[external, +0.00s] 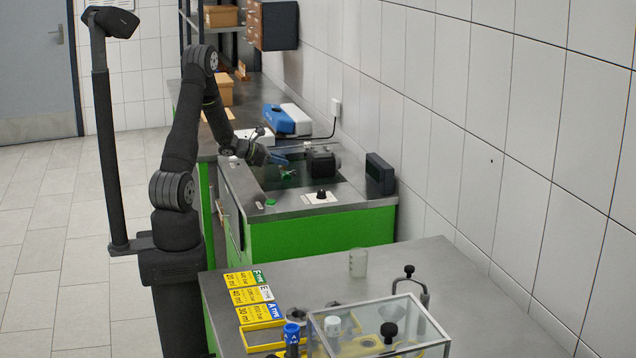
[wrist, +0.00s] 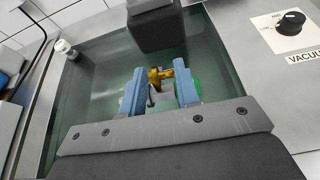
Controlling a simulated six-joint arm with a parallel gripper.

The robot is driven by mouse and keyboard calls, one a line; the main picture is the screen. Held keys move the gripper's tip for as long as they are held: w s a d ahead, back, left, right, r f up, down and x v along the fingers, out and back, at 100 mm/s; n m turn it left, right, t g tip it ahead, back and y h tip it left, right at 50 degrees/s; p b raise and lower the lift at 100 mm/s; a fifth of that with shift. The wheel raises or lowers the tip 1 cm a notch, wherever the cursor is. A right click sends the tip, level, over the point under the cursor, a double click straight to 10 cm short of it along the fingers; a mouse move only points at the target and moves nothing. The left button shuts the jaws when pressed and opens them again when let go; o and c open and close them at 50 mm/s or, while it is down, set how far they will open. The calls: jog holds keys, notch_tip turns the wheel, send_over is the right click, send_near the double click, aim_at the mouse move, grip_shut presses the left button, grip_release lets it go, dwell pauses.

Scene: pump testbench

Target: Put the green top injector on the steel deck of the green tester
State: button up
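The green tester (external: 325,232) has a steel deck (external: 345,198) with a dark, glass-like sunken basin, and my gripper (external: 280,160) is over that basin. In the wrist view my gripper (wrist: 160,76) has two blue fingers spread apart, with a brass fitting (wrist: 158,76) and a grey metal piece between them. A green part (wrist: 197,88) shows just outside the right finger; it appears as a small green object (external: 288,174) below the gripper in the external view. It looks like the green injector, partly hidden by the fingers. I cannot tell whether the fingers press on it.
A black block-like fixture (wrist: 154,25) stands in the basin just beyond the fingertips. A black knob (wrist: 291,22) is on the deck at right. In front, a second bench (external: 430,275) holds yellow cards and a glass case.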

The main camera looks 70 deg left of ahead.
grip_shut()
jog(key=shift+r, duration=0.1)
jog(key=shift+r, duration=0.5)
jog(key=w+d+r, duration=0.2)
jog(key=d+r, duration=0.8)
jog(key=d, duration=0.1)
jog(key=shift+d, duration=0.25)
